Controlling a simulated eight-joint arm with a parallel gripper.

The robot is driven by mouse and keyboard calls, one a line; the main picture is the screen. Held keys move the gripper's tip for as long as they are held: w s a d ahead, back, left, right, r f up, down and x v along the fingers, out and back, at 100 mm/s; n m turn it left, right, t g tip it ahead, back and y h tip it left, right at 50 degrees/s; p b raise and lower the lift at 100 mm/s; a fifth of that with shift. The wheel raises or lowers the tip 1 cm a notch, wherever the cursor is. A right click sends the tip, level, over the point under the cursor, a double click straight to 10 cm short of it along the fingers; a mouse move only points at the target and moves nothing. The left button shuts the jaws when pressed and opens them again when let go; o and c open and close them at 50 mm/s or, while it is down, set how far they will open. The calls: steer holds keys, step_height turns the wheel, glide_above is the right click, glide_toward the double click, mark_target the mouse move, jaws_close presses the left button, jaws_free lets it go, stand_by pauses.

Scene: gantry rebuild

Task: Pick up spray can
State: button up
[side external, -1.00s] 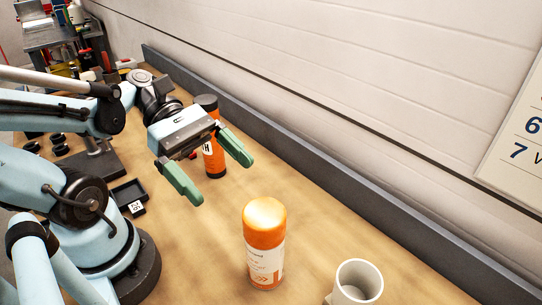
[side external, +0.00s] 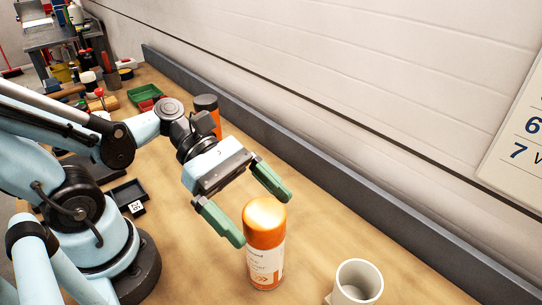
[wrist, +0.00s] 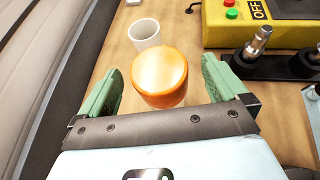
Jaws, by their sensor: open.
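The spray can (side external: 265,258), orange on top with a white and orange label, stands upright on the wooden bench. In the wrist view its orange top (wrist: 160,76) shows between the two green fingers and a little beyond them. My gripper (side external: 256,216) is open and empty, with its fingers on either side of the can's near upper part in the side view. In the wrist view my gripper (wrist: 161,88) has clear gaps to the can on both sides. I cannot tell exactly how far the fingers reach along the can.
A white mug (side external: 357,282) stands just beyond the can. A dark and orange cylinder (side external: 207,108) is behind my wrist. A yellow box with buttons (wrist: 262,25) lies right in the wrist view. A grey ledge (side external: 330,188) runs along the wall.

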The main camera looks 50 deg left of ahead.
mark_target(282, 233)
steer(key=shift+x, duration=1.85)
steer(key=shift+w+r, duration=0.1)
steer(key=shift+r, duration=0.05)
steer(key=c, duration=1.7)
steer(key=shift+r, duration=0.2)
